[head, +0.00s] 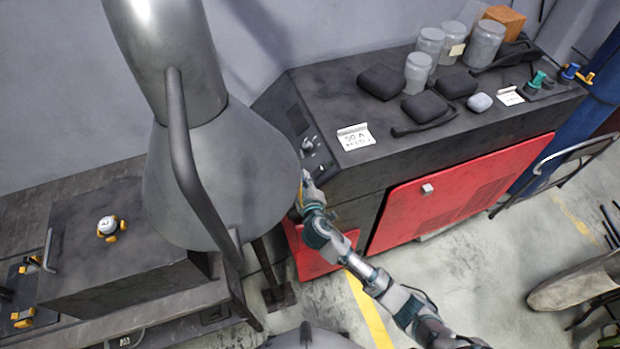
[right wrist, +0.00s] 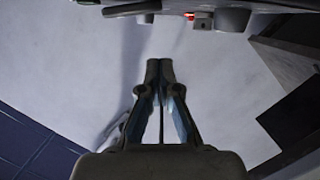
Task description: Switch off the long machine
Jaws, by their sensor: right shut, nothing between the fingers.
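The long machine (head: 350,192) is a dark cabinet with red front panels, along the wall at centre and right. Its sloped control panel (head: 300,122) is at its left end and carries a light knob (head: 308,146) and small dark controls. My right gripper (head: 303,182) is at the lower edge of that panel, below the knob; whether it touches is unclear. In the right wrist view its fingers (right wrist: 160,68) are together and empty. A dark edge with a small red part (right wrist: 190,16) and a grey block (right wrist: 203,21) shows ahead. My left gripper is not in view.
A large grey metal cone (head: 225,180) with a bent pipe stands close left of the panel. Jars (head: 418,72), black pouches (head: 380,82) and a paper label (head: 355,137) lie on the machine's top. The floor (head: 480,270) in front at right is mostly clear.

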